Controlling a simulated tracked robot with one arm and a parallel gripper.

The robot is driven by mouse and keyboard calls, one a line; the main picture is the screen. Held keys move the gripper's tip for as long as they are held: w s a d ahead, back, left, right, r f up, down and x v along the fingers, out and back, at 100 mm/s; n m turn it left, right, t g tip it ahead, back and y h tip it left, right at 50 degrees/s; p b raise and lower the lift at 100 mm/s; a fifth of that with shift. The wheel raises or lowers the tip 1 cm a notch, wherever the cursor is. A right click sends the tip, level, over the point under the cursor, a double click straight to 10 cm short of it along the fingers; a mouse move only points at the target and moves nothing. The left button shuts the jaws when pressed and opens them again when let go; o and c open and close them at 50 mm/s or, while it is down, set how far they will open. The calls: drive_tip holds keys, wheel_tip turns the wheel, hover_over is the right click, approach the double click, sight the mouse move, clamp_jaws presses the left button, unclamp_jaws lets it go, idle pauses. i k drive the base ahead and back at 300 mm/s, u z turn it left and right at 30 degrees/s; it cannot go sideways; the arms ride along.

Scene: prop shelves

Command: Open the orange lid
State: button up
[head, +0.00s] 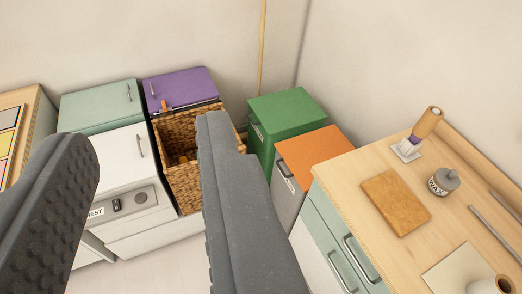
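The orange lid (313,155) lies flat on top of a grey bin (287,192) in the right middle of the head view, and it looks closed. The bin stands between a green-lidded bin and the wooden-topped cabinet. My gripper (148,150) is in the foreground with its two dark grey fingers wide apart. Nothing is held between them. The right finger is nearer the lid in the picture, left of it, and does not touch it. The lower part of the bin is partly hidden by that finger and the cabinet.
A green-lidded bin (287,114) stands behind the orange one. The wooden worktop (350,173) at right holds a brown pad (396,202) and a wax jar (443,182).

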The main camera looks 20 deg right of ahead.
sight(299, 153)
drive_tip(key=u, duration=0.1)
drive_tip(key=i, duration=1.1)
drive_tip(key=u, duration=0.1)
